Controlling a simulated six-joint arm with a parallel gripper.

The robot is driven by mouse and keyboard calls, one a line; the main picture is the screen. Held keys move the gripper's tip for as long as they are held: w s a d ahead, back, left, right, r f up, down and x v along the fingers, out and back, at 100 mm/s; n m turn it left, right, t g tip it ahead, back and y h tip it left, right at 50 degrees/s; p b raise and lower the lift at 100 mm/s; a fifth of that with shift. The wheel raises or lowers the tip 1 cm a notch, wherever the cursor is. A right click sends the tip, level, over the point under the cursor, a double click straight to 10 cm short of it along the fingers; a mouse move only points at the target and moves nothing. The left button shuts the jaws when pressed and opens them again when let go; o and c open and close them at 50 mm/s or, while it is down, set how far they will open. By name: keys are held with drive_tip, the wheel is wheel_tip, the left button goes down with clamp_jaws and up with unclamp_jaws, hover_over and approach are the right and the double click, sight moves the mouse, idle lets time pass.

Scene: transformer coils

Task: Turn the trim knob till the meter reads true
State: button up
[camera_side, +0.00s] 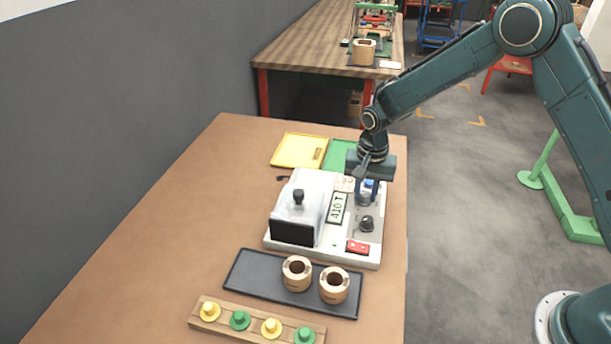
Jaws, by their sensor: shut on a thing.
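The white and grey tester (275,241) stands on the brown bench with its display (337,208) facing up. The display seems to read "410 T". My gripper (367,197) points down over the back right of the tester. It is shut on a small blue-topped knob (368,184), which the fingers partly hide. A separate black knob (366,223) sits just in front of the gripper, apart from it. I cannot tell from any label which one is the trim knob.
A red button (358,247) is at the tester's front right. A black tray (252,270) holds two coils in front. A wooden strip (225,324) bears yellow and green pegs. Yellow (300,148) and green (336,153) trays lie behind. The bench's left side is clear.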

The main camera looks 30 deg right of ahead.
sight(366, 193)
drive_tip(key=n, duration=0.5)
drive_tip(key=shift+n, duration=2.4)
drive_tip(key=o, duration=1)
drive_tip(key=shift+r, duration=0.1)
wheel_tip(366, 193, up, 14)
drive_tip(key=shift+f, duration=0.15)
